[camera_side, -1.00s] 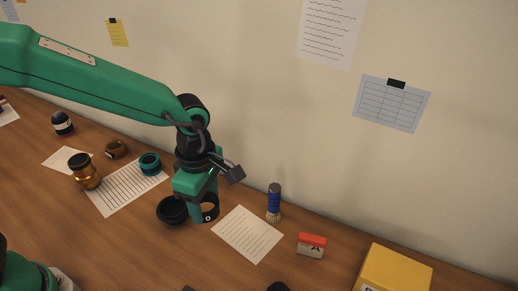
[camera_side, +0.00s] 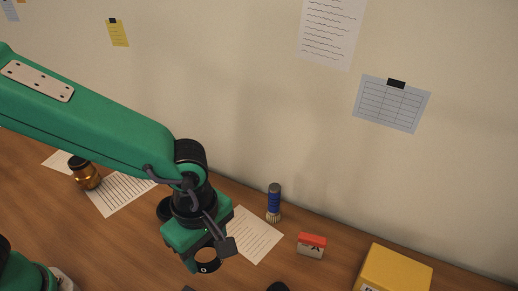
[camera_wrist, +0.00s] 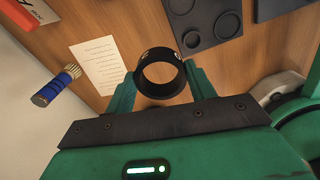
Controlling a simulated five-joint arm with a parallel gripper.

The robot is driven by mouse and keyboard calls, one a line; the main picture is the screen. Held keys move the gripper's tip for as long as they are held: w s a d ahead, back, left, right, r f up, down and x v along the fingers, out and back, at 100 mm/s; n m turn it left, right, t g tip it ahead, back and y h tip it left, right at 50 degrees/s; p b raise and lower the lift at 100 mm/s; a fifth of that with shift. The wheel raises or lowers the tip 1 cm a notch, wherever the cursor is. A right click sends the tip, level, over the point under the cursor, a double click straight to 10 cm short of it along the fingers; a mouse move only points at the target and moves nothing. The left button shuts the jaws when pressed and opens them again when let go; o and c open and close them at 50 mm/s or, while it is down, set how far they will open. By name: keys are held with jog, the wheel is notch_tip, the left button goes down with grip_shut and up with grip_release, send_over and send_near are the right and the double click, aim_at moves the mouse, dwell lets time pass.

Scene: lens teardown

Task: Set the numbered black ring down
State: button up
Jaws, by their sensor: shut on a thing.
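The black ring (camera_side: 206,269), with a small white mark on its side, is held between the fingers of my gripper (camera_side: 203,258). In the wrist view the ring (camera_wrist: 160,93) sits between the two green fingers (camera_wrist: 162,90), its open bore facing the camera and wood showing through. The side view shows it near the lower middle, over the front part of the table. I cannot tell how high it is above the wood. A dark tray (camera_wrist: 207,25) with round recesses lies beyond the ring in the wrist view.
A sheet of paper (camera_side: 255,238), a blue brush (camera_side: 274,201), a red-and-white box (camera_side: 312,245) and a yellow box (camera_side: 395,270) lie to the right. A brass-coloured part (camera_side: 86,176) stands at left. A black round part (camera_side: 164,208) is mostly hidden behind my gripper.

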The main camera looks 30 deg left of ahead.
jog(key=w+a+f, duration=0.1)
jog(key=w+f, duration=0.1)
jog(key=w, duration=0.1)
jog(key=w+a+f, duration=0.2)
jog(key=w, duration=0.1)
jog(key=w+a+f, duration=0.2)
jog(key=w, duration=0.2)
jog(key=shift+f, duration=0.3)
jog(key=shift+f, duration=0.1)
jog(key=shift+s+f, duration=0.1)
jog(key=shift+f, duration=1.8)
jog(key=shift+f, duration=0.1)
jog(key=o, duration=1)
